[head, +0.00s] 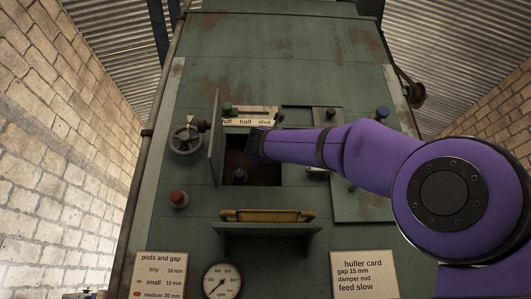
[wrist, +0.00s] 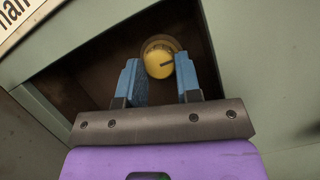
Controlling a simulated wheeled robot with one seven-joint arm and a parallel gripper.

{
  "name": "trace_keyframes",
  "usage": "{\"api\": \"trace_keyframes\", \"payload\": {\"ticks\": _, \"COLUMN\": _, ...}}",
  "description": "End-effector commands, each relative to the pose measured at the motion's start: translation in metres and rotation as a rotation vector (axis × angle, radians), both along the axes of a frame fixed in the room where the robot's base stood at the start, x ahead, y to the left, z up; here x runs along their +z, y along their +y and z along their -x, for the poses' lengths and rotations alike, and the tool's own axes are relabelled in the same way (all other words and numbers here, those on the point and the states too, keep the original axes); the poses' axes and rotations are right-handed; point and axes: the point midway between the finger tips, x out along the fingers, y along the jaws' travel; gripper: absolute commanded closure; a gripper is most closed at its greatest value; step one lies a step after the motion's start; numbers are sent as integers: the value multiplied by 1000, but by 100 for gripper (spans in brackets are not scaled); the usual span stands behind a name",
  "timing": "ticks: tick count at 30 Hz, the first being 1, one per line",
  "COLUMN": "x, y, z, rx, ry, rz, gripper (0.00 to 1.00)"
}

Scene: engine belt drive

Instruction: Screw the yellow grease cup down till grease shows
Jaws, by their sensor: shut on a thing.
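The yellow grease cup (wrist: 158,65) sits inside a dark recess, with a dark mark on its round face. A tan-brown ring (wrist: 160,42) shows around its far edge; I cannot tell whether any of it is grease. My gripper (wrist: 159,76) has its two blue fingers on either side of the cup, shut on it. In the head view my gripper (head: 254,146) reaches from the right into the square opening (head: 262,178) in the green machine, and the cup is hidden there.
An open hatch door (head: 215,140) stands at the opening's left edge. A handwheel (head: 186,139) and a red knob (head: 178,198) are farther left. A dark blue knob (head: 240,175) shows low in the opening.

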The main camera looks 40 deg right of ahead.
Motion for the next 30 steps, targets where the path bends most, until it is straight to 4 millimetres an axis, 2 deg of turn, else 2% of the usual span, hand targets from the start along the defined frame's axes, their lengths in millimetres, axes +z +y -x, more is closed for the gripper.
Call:
{"api": "trace_keyframes", "payload": {"ticks": 8, "x": 0, "y": 1, "z": -1, "rx": -2, "ry": -100, "rz": -148, "gripper": 92}}
{"api": "trace_keyframes", "payload": {"ticks": 30, "x": 4, "y": 5, "z": -4, "rx": 0, "ry": -491, "rz": -730, "gripper": 92}}
